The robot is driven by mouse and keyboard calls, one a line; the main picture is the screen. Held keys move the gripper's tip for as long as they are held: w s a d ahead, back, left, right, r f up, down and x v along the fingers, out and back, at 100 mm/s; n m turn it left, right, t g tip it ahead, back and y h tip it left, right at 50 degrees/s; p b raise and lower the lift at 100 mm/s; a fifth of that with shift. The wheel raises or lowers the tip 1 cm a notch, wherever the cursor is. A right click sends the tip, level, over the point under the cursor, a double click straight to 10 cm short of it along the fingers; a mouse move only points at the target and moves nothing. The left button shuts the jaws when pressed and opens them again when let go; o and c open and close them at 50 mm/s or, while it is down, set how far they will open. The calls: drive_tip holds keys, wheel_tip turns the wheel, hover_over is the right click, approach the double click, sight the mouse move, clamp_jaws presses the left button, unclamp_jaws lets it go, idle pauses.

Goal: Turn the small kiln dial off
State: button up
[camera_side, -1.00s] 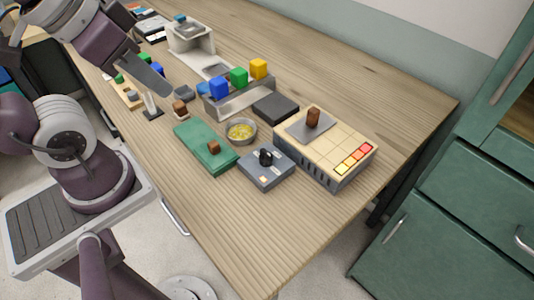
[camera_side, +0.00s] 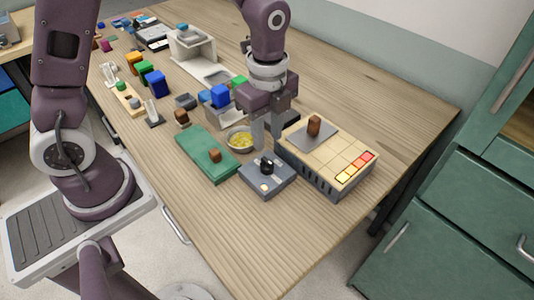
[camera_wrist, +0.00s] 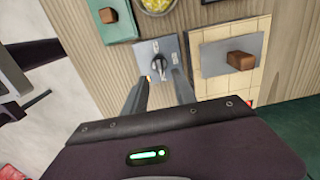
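The small kiln dial is a black knob (camera_side: 266,165) on a grey control box (camera_side: 268,184) near the table's front edge. In the wrist view the knob (camera_wrist: 158,64) shows on the box face with a pale mark on it, and its exact setting is too small to read. My gripper (camera_side: 264,146) points down just behind and above the knob in the side view. In the wrist view its two fingers (camera_wrist: 158,80) are spread with a gap, and the knob shows between and beyond their tips. Nothing is held. I cannot tell whether a fingertip touches the box.
The kiln block (camera_side: 326,160) with a tiled top, a brown piece (camera_side: 314,126) and lit yellow-to-red squares stands close on the right. A green mat (camera_side: 207,158) with a brown cube and a bowl (camera_side: 239,139) of yellow bits are on the left. Front table area is clear.

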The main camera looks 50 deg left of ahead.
sight(267, 160)
wheel_tip(267, 160, down, 7)
drive_tip(key=shift+r, duration=0.15)
drive_tip(key=shift+c, duration=0.2)
clamp_jaws()
